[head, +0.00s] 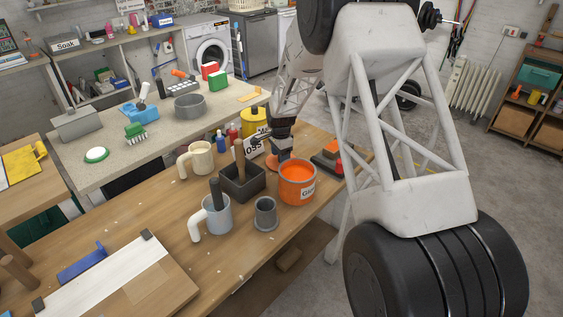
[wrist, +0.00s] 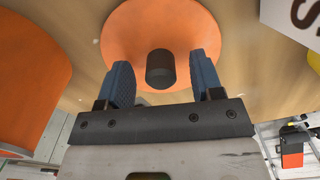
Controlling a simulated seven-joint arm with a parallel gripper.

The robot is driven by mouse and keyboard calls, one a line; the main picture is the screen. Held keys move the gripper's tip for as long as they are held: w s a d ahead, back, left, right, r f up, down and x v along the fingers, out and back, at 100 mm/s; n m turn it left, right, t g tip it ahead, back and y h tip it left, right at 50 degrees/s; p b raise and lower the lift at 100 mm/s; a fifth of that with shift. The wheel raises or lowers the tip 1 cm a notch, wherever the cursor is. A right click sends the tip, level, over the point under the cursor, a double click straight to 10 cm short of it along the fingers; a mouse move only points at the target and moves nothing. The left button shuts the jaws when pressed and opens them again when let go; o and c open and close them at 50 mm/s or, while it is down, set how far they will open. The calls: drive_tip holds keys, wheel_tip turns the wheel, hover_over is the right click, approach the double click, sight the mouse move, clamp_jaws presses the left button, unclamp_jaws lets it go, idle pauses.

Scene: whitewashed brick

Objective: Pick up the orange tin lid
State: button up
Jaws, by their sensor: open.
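The orange tin lid (wrist: 125,35) is a round orange disc with a dark knob (wrist: 160,70) in the wrist view, lying on the wooden bench. My gripper (wrist: 164,80) is open, its two blue-grey fingers on either side of the knob with gaps showing. No hold is visible. In the head view my gripper (head: 283,154) is low over the bench, just behind the orange tin (head: 297,190). Only a sliver of the lid (head: 271,163) shows there, mostly hidden by the gripper and nearby things. The tin also shows at the left of the wrist view (wrist: 30,80).
A dark box (head: 242,184) with tool handles stands left of my gripper, beside a white number card (head: 254,146). A grey cup (head: 265,214), a light blue mug (head: 216,214) and a cream mug (head: 196,160) stand nearby. A yellow tin (head: 255,120) is behind.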

drive_tip(key=shift+f, duration=0.4)
drive_tip(key=c, duration=1)
drive_tip(key=shift+r, duration=0.1)
drive_tip(key=shift+r, duration=4.95)
drive_tip(key=shift+s, duration=0.1)
drive_tip(key=shift+s+d+r, duration=0.75)
drive_tip(key=shift+s+r, duration=0.5)
drive_tip(key=shift+s, duration=1.5)
drive_tip(key=shift+s+d+r, duration=0.75)
drive_tip(key=shift+s+r, duration=0.45)
drive_tip(key=shift+s, duration=1.55)
drive_tip(key=shift+s+d+r, duration=0.75)
drive_tip(key=shift+s+r, duration=0.5)
drive_tip(key=shift+s, duration=1.5)
